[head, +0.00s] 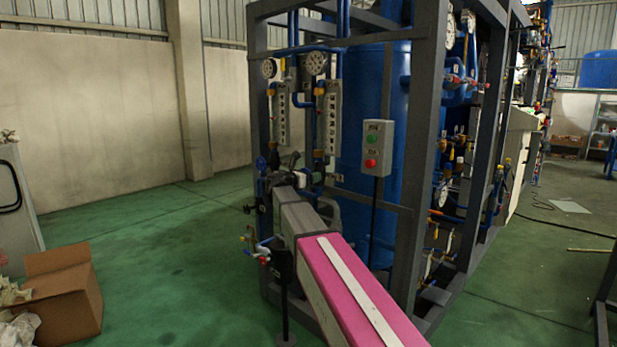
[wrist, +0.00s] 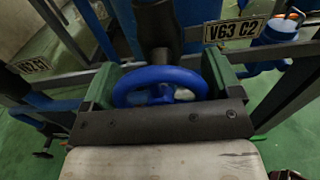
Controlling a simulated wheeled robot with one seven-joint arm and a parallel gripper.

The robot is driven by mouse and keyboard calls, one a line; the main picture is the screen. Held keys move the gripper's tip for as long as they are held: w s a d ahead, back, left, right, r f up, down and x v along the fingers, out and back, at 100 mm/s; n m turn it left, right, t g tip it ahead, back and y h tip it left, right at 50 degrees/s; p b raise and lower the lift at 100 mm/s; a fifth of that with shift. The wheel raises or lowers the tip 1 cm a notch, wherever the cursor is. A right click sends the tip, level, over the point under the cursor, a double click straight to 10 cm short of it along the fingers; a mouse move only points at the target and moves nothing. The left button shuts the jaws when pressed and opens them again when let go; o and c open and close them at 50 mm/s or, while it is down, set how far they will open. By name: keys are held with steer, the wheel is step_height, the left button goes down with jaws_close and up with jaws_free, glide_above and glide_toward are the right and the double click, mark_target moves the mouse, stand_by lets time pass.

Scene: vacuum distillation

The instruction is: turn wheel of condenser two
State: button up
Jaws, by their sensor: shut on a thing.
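A blue handwheel (wrist: 192,79) on a dark valve stem sits in the middle of the wrist view. My gripper (wrist: 160,78) has one green finger on each side of the wheel's rim and is shut on it. The lower part of the wheel is hidden behind the gripper's dark front plate. A plate reading V63 C2 (wrist: 233,31) hangs just right of the wheel. In the head view my gripper (head: 280,172) is at the lower left of the rig, and the held wheel cannot be made out there.
A plate partly reading V63 C1 (wrist: 35,66) is on the left in the wrist view. The grey frame (head: 417,150), blue tank (head: 362,110), gauges and a button box (head: 377,148) stand close to my arm. A cardboard box (head: 65,295) lies at left. Green floor between is clear.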

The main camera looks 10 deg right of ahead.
steer(key=m, duration=0.6)
steer(key=shift+s+d+m, duration=0.1)
steer(key=shift+s+m, duration=0.05)
steer(key=shift+m, duration=0.15)
steer(key=m, duration=0.3)
steer(key=shift+f+m, duration=0.1)
steer(key=shift+m, duration=0.2)
steer(key=m, duration=0.3)
steer(key=shift+s+m, duration=0.1)
steer(key=shift+m, duration=0.2)
steer(key=m, duration=0.6)
steer(key=shift+d+f, duration=0.1)
steer(key=shift+f, duration=0.15)
steer(key=m, duration=0.7)
steer(key=shift+f, duration=0.15)
steer(key=o, duration=0.8)
steer(key=shift+c, duration=0.2)
